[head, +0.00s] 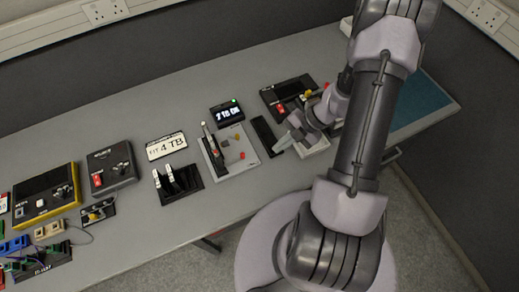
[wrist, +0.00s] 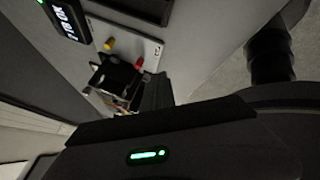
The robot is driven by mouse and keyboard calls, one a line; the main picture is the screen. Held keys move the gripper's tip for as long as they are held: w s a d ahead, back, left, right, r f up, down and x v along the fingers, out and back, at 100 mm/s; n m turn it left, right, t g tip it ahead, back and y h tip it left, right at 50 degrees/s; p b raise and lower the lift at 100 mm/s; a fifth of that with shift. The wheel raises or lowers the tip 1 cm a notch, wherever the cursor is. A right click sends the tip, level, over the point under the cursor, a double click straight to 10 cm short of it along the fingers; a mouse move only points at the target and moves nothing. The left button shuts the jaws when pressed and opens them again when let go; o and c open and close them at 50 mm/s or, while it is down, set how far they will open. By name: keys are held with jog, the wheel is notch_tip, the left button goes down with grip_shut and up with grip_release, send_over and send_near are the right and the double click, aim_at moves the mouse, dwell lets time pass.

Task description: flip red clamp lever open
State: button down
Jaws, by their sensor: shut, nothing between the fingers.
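A light grey plate (head: 246,164) on the bench carries a tall dark lever-like part with a little red on it (head: 214,152), a yellow knob and a red knob (head: 242,155). I cannot tell for certain which red part is the clamp lever. My gripper (head: 284,145) is shut and empty, just right of the plate and apart from it. In the wrist view the plate (wrist: 148,50) shows at the top with the yellow knob (wrist: 109,44) and the red knob (wrist: 140,63). A dark part below them is hard to make out.
A small display (head: 226,113) stands behind the plate. A black strip (head: 266,135) lies between plate and gripper. A black stand with two white levers (head: 177,184) is to the left. A dark panel with a red part (head: 284,96) is behind my gripper. The bench front is clear.

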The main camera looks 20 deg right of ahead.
jog(key=b, duration=0.3)
send_near(234, 160)
jog(key=s+d+f, duration=0.1)
jog(key=s+f, duration=0.1)
jog(key=s+d+f, duration=0.2)
jog(key=shift+s, duration=0.2)
jog(key=w+a, duration=0.1)
jog(key=w+a+b, duration=0.1)
jog(key=shift+w+a+f, duration=0.1)
jog(key=shift+w+f, duration=0.1)
jog(key=shift+w, duration=0.15)
jog(key=shift+w+a+r, duration=0.1)
jog(key=shift+w+a, duration=0.15)
jog(key=shift+w, duration=0.05)
jog(key=shift+d, duration=0.1)
